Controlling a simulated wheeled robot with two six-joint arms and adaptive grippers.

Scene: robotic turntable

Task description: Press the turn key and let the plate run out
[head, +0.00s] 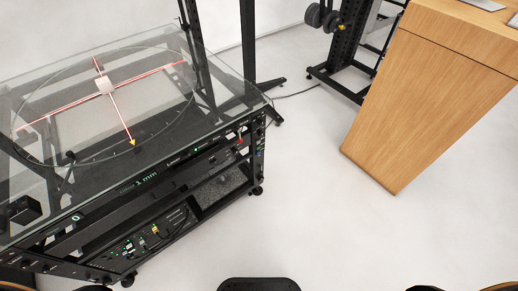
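The turntable (238,107) stands at the left in the head view, a black wheeled frame with a glass top. Its round clear plate (60,128) lies on top, with a red cross, a pale block at the centre and a yellow pointer tip (132,142) toward the front right. The front panel carries a lit display reading about "1 mm" (148,180), a green-lit round mark (75,217) and a small red part (240,141) near the right corner. I cannot tell which control is the turn key. Neither gripper shows in the head view.
A wooden desk (430,95) stands at the upper right. A black rack (340,55) with round weights is behind it. Black upright posts stand behind the turntable, and a cable lies on the floor. The pale floor (310,200) between turntable and desk is clear.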

